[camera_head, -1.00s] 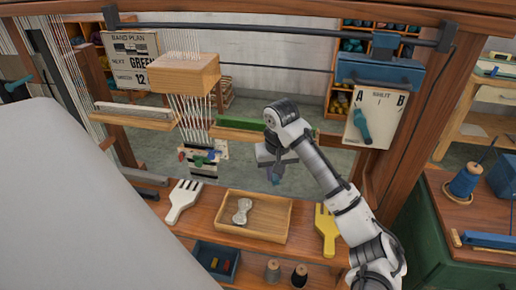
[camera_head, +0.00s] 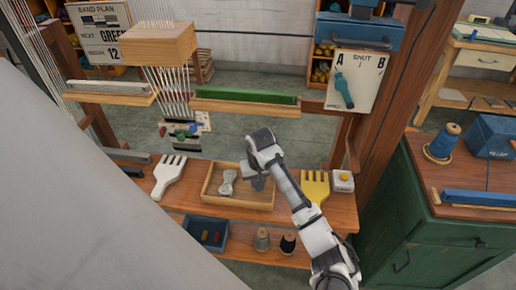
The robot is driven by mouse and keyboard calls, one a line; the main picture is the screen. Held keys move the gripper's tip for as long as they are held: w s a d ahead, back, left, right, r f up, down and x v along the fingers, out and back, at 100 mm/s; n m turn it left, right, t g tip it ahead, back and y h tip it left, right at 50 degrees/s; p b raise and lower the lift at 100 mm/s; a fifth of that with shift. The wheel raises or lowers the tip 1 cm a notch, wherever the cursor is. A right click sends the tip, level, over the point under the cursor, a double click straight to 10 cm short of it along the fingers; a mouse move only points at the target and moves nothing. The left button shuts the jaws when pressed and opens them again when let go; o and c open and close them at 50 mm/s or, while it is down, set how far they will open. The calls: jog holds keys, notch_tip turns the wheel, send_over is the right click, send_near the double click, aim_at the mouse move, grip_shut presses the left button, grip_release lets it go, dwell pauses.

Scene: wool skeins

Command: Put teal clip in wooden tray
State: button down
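The wooden tray (camera_head: 237,205) sits on the lower wooden shelf, with a pale grey figure-eight-shaped object (camera_head: 227,182) in its left part. My gripper (camera_head: 258,184) is low over the right part of the tray, pointing down. A small dark bluish patch shows at its tip; I cannot tell whether this is the teal clip or part of the gripper. The arm hides the tray's right end, and the fingers are too small and dark to read. Small red, green and blue pieces (camera_head: 185,131) hang at the threads behind the shelf.
A white comb (camera_head: 168,177) lies left of the tray, a yellow comb (camera_head: 315,186) right of it. Below are a blue bin (camera_head: 207,234) and two spools. A green bar (camera_head: 245,96) crosses above.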

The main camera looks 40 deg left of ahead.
jog(key=shift+f, duration=0.75)
jog(key=shift+f, duration=0.2)
jog(key=c, duration=1.3)
grip_release()
jog(key=shift+r, duration=0.15)
